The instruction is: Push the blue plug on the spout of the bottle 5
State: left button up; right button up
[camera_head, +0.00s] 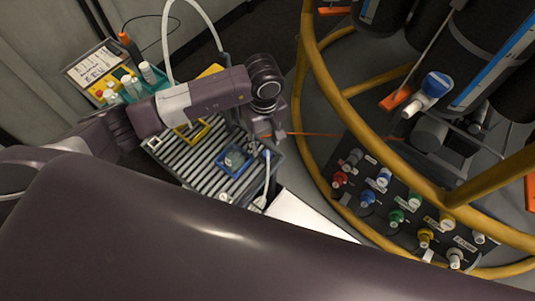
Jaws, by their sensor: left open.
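A blue cap (438,84) sits at the end of a pale spout-like fitting (413,107) beside a dark bottle (488,50) at the upper right, inside the yellow ring frame. I cannot read a bottle number, so I cannot confirm this is bottle 5. Whether the cap is fully seated cannot be told. My left gripper (268,132) hangs below its wrist at the picture's middle, outside the frame. It is open, small and dark, with no held object visible. It is well left of the blue cap. My right gripper is out of view.
The yellow ring frame (318,68) stands between my left gripper and the bottles. A dark panel (385,215) with several coloured knobs lies at the lower right. A ribbed grey tray (190,165) holds a blue-framed item (236,161). A bottle rack (103,72) stands upper left.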

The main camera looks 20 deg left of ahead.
aim_at(268, 153)
pick_arm(q)
jog(key=f, duration=0.2)
jog(key=d+f, duration=0.1)
jog(key=shift+f+p, duration=0.4)
jog(key=shift+a+f, duration=0.1)
jog(key=shift+f, duration=0.4)
jog(key=shift+c, duration=0.6)
jog(key=c, duration=0.9)
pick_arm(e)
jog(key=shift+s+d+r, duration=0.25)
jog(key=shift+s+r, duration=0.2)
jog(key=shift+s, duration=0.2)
pick_arm(q)
jog(key=shift+o, duration=0.2)
notch_tip(268, 153, up, 20)
jog(key=b, duration=0.2)
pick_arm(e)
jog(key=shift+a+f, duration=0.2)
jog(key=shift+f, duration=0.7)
